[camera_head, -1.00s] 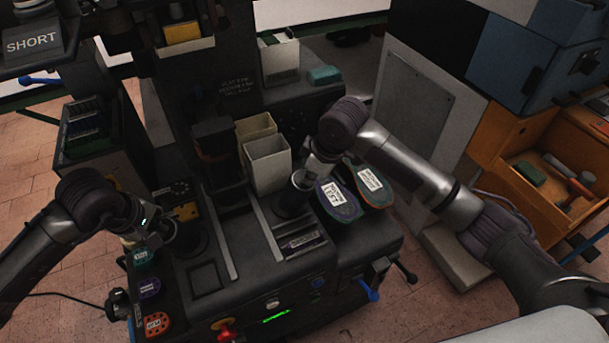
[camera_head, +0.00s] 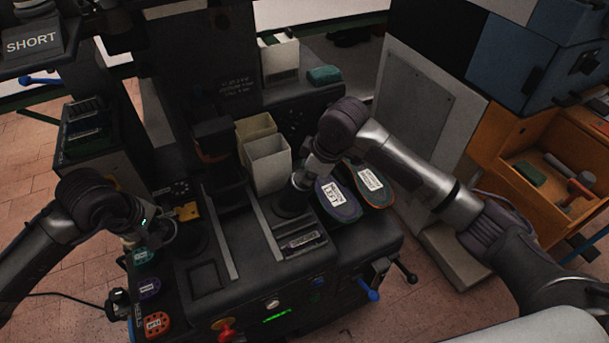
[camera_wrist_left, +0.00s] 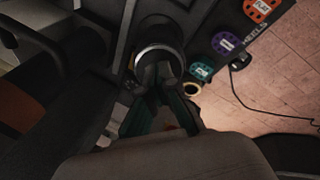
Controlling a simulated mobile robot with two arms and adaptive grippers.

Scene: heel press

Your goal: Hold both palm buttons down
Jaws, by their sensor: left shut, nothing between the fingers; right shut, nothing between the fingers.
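The left palm button is a dark round housing (camera_head: 194,243) at the left of the press front. My left gripper (camera_head: 172,238) is shut at it. In the left wrist view, the closed fingers (camera_wrist_left: 160,85) reach to a black round button with a pale metal rim (camera_wrist_left: 160,50), overlapping it. The right palm button is a dark round housing (camera_head: 290,206) right of the middle rail. My right gripper (camera_head: 298,188) is shut, pointing down right over it and hiding its top. I cannot tell how far either button is pressed.
Two insoles (camera_head: 338,198) lie right of the right gripper. Cream bins (camera_head: 268,163) stand behind the rails. Coloured heel pieces (camera_head: 150,288) line the left edge. A red knob (camera_head: 226,328) and a green display (camera_head: 277,316) are on the front. An orange tool cabinet (camera_head: 540,190) stands right.

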